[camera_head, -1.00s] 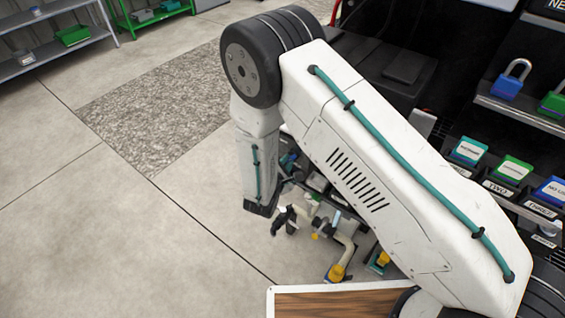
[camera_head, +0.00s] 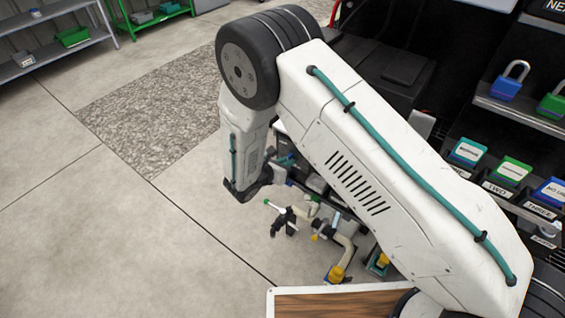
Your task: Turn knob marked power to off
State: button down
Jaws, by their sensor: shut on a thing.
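I cannot make out a knob marked power in the head view. My white arm (camera_head: 375,140) crosses the middle of the picture and bends down at its black elbow joint (camera_head: 240,72). My forearm (camera_head: 243,135) ends at a dark wrist part low on the left. My gripper cannot be made out and seems hidden behind my arm. A cluster of beige pipes and fittings (camera_head: 345,250) with yellow ends shows below my arm.
On the right, a black rack holds a blue padlock (camera_head: 507,86), a green padlock (camera_head: 553,104) and bins with labelled boxes (camera_head: 513,170). A wood-topped board (camera_head: 335,303) lies at the bottom. Grey shelves (camera_head: 60,60) stand far left. The floor at left is clear.

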jog(key=shift+w+a+n+g+h, duration=0.15)
jog(key=shift+n+g+h, duration=0.25)
jog(key=shift+n+h, duration=0.65)
jog(key=shift+w+a+n+g+h, duration=0.15)
jog(key=shift+n+g+h, duration=0.3)
jog(key=shift+n, duration=1.1)
jog(key=c, duration=1.4)
grip_release()
jog(key=shift+s+a, duration=0.1)
jog(key=shift+c, duration=0.2)
jog(key=v, duration=0.7)
jog(key=shift+s+a, duration=0.2)
jog(key=shift+s, duration=0.05)
